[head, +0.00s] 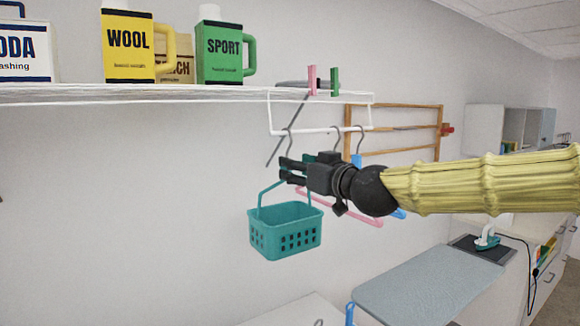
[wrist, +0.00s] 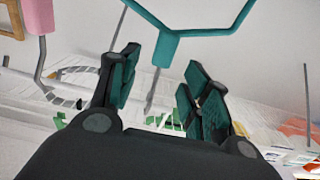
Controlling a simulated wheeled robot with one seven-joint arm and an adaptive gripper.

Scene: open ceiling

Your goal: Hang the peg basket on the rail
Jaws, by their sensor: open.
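The teal peg basket (head: 286,232) hangs upright below the white rail (head: 305,132) that is fixed under the shelf. Its grey hook (head: 289,143) rises to the rail and looks looped over it; the exact contact is too small to confirm. My gripper (head: 286,170) is at the top of the basket's handle (head: 263,190) and hides its peak. In the wrist view, my gripper (wrist: 160,88) is open, with the teal handle top (wrist: 166,47) just beyond the fingertips and the grey hook stem (wrist: 153,92) visible between the fingers, apparently untouched.
A pink hanger (head: 350,211) and a blue hanger (head: 398,213) hang close to my wrist. A pink peg (head: 312,80) and a green peg (head: 335,82) are at the shelf's right end. Detergent boxes stand on the shelf (head: 180,92). An ironing board (head: 435,285) is below right.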

